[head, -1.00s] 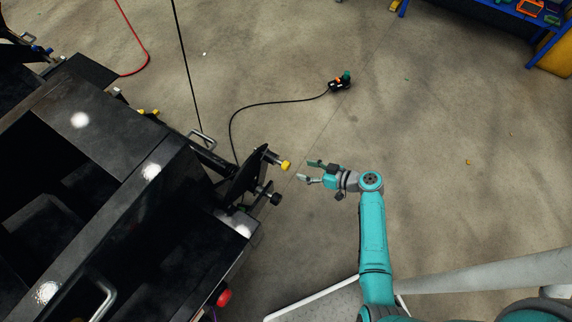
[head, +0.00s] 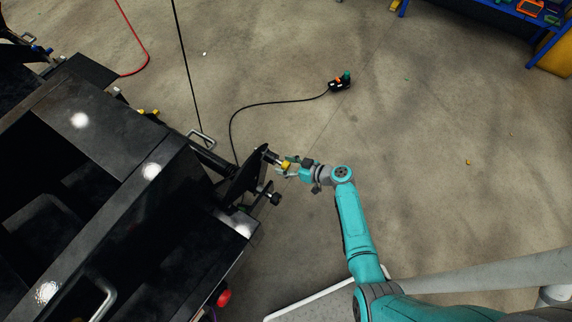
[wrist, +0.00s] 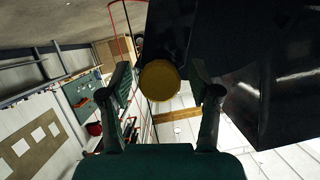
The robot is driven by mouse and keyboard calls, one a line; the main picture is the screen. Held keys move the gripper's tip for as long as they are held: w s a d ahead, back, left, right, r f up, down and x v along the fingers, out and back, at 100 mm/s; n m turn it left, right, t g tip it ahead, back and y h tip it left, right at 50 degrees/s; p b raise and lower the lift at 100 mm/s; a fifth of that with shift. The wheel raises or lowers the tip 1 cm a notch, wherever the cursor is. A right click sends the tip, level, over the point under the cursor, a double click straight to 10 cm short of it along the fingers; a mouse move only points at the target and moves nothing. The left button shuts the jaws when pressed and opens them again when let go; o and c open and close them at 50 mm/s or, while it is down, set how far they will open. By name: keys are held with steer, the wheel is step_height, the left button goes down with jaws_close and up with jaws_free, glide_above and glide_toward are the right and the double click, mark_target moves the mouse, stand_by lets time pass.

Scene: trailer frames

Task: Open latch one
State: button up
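A latch with a yellow round knob (head: 286,164) sticks out to the right from the black plate at the front of the dark trailer frame (head: 150,170). My gripper (head: 286,166) is at this knob, its fingers on either side of it. In the wrist view the yellow knob (wrist: 160,81) lies between the two fingertips of my gripper (wrist: 159,85), with gaps visible on both sides. The fingers are open. A second latch with a black knob (head: 276,199) sits just below the yellow one in the head view.
A black cable runs over the floor to a black pendant (head: 340,82). A red round part (head: 224,298) sits at the frame's lower edge.

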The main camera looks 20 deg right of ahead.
jaws_close()
steer(key=shift+s+d, duration=0.6)
steer(key=shift+s, duration=0.25)
steer(key=shift+s+d, duration=0.6)
steer(key=shift+s, duration=0.2)
steer(key=shift+o, duration=0.9)
jaws_free()
steer(key=v, duration=1.2)
